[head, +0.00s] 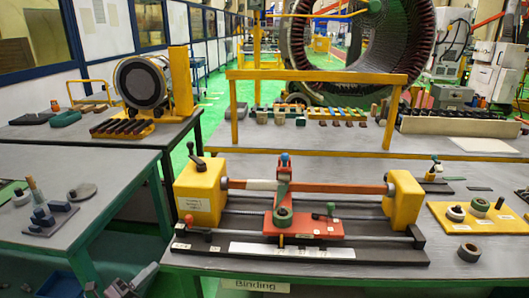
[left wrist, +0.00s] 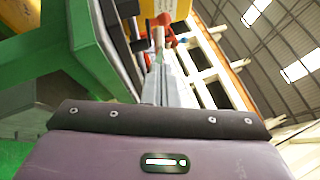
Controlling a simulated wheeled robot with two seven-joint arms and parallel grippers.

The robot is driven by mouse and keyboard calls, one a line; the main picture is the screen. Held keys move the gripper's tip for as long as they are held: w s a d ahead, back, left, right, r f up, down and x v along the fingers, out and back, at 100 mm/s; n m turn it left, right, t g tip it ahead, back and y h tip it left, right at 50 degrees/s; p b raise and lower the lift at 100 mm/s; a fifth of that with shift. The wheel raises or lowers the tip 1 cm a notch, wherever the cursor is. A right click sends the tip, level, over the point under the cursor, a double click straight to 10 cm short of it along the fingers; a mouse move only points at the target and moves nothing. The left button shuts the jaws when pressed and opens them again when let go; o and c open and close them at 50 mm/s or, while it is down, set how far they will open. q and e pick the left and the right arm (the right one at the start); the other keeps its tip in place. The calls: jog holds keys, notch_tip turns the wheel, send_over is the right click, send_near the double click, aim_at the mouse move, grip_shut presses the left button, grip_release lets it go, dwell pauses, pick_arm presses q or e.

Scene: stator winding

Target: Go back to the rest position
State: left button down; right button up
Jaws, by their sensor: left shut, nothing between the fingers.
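My left gripper (head: 140,278) shows low at the bottom left of the head view, below the table tops in the gap between the left table and the front table. In the left wrist view its fingers (left wrist: 168,85) are together and empty. They point past a green table leg and frame (left wrist: 95,45). My right gripper is in neither view. The winding fixture (head: 300,215), with yellow end blocks and a red carriage, stands on the front table (head: 215,262), apart from my left gripper.
The left grey table (head: 110,185) holds a small stepped block stand (head: 48,213) and discs. A yellow plate (head: 485,218) with rollers lies at the right. A large stator ring (head: 425,50) stands at the back. Green table legs are close to my left gripper.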

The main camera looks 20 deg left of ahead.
pick_arm(q)
jog(key=s+a+f+n+g+y, duration=0.2)
jog(key=f+n+y, duration=0.25)
jog(key=f, duration=0.45)
jog(key=s+a+f+n+g+y, duration=0.1)
jog(key=s+f+n+y, duration=0.15)
jog(key=f+n, duration=0.5)
jog(key=s+d+f+n+g+y, duration=0.2)
jog(key=s+f+g, duration=0.15)
jog(key=f, duration=0.55)
jog(key=s+d+f+n+g+y, duration=0.1)
jog(key=s+d+f+n+g, duration=0.15)
jog(key=s+f, duration=0.45)
jog(key=s+d+f+n+g+h, duration=0.2)
jog(key=s+d+f+n+g, duration=0.4)
jog(key=s+d+f, duration=1.2)
jog(key=s+d+g, duration=0.3)
jog(key=shift+n+g, duration=0.35)
jog(key=shift+g, duration=0.05)
